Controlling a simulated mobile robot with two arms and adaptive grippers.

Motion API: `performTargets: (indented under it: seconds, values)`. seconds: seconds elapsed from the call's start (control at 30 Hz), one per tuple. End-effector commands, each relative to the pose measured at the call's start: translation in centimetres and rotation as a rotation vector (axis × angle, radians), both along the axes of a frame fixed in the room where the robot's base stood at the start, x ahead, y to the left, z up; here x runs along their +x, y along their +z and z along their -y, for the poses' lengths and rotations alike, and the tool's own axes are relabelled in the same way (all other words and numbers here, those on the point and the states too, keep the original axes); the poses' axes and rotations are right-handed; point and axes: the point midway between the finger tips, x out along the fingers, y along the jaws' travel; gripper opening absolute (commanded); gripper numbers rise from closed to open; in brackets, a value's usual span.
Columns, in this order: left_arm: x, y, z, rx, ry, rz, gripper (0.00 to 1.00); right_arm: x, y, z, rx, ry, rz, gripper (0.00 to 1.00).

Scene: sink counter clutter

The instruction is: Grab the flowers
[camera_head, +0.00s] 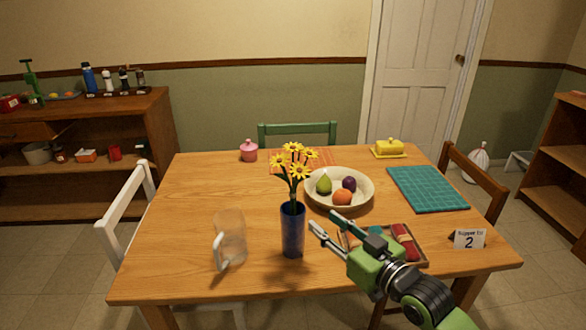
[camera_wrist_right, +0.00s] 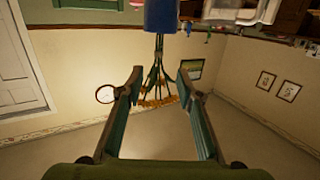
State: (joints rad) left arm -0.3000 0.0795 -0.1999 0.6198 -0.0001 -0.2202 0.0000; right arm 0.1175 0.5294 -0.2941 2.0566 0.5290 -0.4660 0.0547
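Yellow flowers (camera_head: 295,162) with green stems stand upright in a blue vase (camera_head: 292,232) near the front middle of the table. My right gripper (camera_head: 324,220) is open and empty, just right of the vase in the head view, its fingers pointing toward it. In the right wrist view, which is upside down, the stems and blossoms (camera_wrist_right: 158,99) appear between my spread fingers (camera_wrist_right: 160,73), and the vase (camera_wrist_right: 160,16) is at the top edge. I see no contact; the exact gap is hard to tell. My left gripper is not in view.
A clear pitcher (camera_head: 230,240) stands left of the vase. A bowl of fruit (camera_head: 367,199) is behind, and a tray (camera_head: 424,259) with folded cloths lies partly under my right arm. A number card (camera_head: 469,239) stands at right. The table's left side is mostly free.

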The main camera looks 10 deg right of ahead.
Motion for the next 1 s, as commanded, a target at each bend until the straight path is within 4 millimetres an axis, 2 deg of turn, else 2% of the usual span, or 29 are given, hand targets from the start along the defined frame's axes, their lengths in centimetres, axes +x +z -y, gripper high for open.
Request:
performTargets:
  seconds: [0.03,0.1,0.2,0.53,0.83,1.0]
  values:
    - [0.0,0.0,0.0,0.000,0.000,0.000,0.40,0.7,1.2,0.2,0.012,0.004,0.033,0.33]
    - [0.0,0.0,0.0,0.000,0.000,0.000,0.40,1.2,2.4,0.4,0.031,0.008,0.063,0.33]
    - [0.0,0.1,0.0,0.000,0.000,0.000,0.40,2.1,3.1,0.2,0.042,0.009,0.078,0.33]
    - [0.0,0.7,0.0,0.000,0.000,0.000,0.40,7.4,3.1,-2.8,0.042,0.009,0.077,0.33]
    - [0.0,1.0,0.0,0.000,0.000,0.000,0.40,9.3,3.1,-4.1,0.041,0.010,0.076,0.33]
    - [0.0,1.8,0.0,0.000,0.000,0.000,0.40,11.3,3.3,-5.6,0.042,0.010,0.076,0.33]
